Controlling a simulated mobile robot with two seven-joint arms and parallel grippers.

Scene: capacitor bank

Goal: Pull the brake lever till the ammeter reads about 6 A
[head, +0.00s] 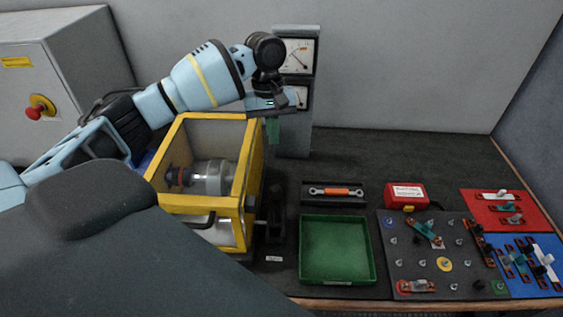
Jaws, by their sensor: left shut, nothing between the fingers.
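A grey meter post stands behind the bench with two dial meters. The upper dial (298,56) shows a thin needle, and its numbers are too small to read. The lower dial (302,97) is partly hidden by my left arm. I cannot tell which is the ammeter. A dark upright part (275,215), possibly the brake lever, stands right of the yellow machine frame (245,190). My right gripper is out of view.
A grey rotor (212,177) sits inside the yellow frame. To the right are a green tray (336,221), a spanner on a dark holder (336,191), a red box (406,195) and a terminal board (420,270). A cabinet (60,75) stands left.

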